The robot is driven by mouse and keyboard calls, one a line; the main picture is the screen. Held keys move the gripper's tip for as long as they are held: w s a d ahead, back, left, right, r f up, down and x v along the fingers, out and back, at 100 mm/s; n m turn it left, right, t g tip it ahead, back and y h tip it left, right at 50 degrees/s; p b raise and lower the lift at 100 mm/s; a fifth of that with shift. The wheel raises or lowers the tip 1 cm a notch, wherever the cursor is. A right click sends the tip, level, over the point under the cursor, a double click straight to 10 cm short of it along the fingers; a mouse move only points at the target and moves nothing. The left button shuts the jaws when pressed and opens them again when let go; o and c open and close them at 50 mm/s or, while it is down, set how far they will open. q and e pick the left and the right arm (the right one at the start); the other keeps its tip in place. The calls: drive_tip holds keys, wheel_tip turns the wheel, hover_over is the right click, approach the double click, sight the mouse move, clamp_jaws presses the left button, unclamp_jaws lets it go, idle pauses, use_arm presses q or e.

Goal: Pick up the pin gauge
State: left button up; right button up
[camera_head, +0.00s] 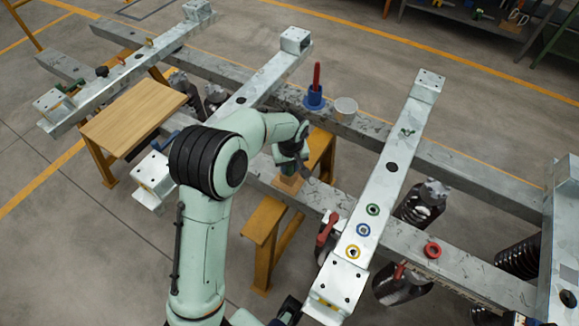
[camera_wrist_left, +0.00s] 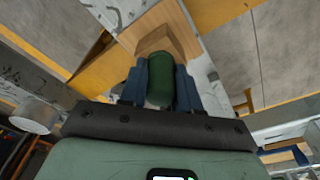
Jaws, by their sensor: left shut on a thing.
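My left gripper (camera_head: 291,155) is shut on a green cylindrical handle, which I take to be the pin gauge (camera_wrist_left: 161,78). In the left wrist view the handle lies between the two blue fingers of the left gripper (camera_wrist_left: 160,88). The handle's far end is at a wooden block (camera_wrist_left: 168,40); I cannot tell whether it is in the block or just clear of it. In the head view the block (camera_head: 288,184) sits on a grey beam under the gripper, and the handle (camera_head: 288,169) is mostly hidden.
A blue holder with a red handle (camera_head: 315,90) and a pale round cup (camera_head: 346,108) stand on the rear beam. The crossbeam (camera_head: 385,185) on the right carries coloured rings. A red ring (camera_head: 432,250) lies on the front beam. A wooden board (camera_head: 133,112) is at left.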

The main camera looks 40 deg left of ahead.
use_arm(q)
drive_tip(key=shift+r, duration=0.15)
wheel_tip(320, 180, up, 20)
drive_tip(key=p, duration=0.3)
use_arm(e)
drive_tip(key=r, duration=0.3)
drive_tip(key=shift+w, duration=0.4)
use_arm(q)
wheel_tip(320, 180, up, 5)
drive_tip(key=p, duration=0.3)
drive_tip(key=shift+p, duration=0.35)
use_arm(e)
drive_tip(key=r, duration=0.1)
drive_tip(key=w+r, duration=0.2)
drive_tip(key=r, duration=0.1)
drive_tip(key=shift+r, duration=0.1)
use_arm(q)
drive_tip(key=shift+f, duration=0.25)
